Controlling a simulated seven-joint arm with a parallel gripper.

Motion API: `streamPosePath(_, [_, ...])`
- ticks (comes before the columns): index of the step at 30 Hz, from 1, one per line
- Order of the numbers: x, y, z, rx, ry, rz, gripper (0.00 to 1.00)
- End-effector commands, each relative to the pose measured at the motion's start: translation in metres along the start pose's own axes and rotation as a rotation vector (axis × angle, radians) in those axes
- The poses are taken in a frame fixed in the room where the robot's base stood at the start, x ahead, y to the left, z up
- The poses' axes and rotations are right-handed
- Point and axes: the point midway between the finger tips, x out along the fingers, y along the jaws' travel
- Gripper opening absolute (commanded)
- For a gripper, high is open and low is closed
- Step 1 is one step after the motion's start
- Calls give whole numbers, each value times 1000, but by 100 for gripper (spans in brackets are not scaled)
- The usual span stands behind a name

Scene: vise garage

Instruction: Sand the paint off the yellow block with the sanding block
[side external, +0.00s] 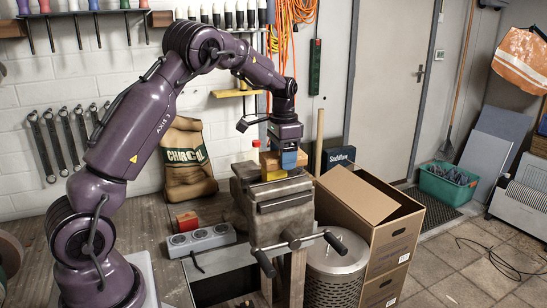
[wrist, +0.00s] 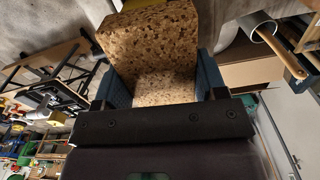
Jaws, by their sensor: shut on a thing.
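My gripper (side external: 286,157) is above the vise, its blue fingers shut on the sanding block (side external: 268,160), a tan-brown block. In the wrist view the speckled, cork-like sanding block (wrist: 150,45) sits between the two blue fingers. The yellow block (side external: 273,175) is at the top of the vise (side external: 275,205), directly under the sanding block. The two look to be touching or very close; I cannot tell which. A sliver of yellow (wrist: 137,4) shows past the sanding block in the wrist view. The yellow block's top face is hidden.
The vise handle (side external: 297,242) sticks out in front. A paper sack (side external: 187,165) stands by the wall. A cardboard box (side external: 385,225) and a metal bin (side external: 336,268) stand at right.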

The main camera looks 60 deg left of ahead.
Motion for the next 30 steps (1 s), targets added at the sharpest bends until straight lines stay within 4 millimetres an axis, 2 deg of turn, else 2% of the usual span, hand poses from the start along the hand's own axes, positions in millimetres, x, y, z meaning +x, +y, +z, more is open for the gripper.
streamPosePath(3, [1,0,-10,2,-1,-1,43])
streamPosePath(24, [1,6,58,-1,-1,2,43])
streamPosePath(26, [-2,6,58,0,0,1,43])
streamPosePath(28, [-19,5,57,1,5,-3,43])
streamPosePath(30, [-26,6,57,0,1,0,43])
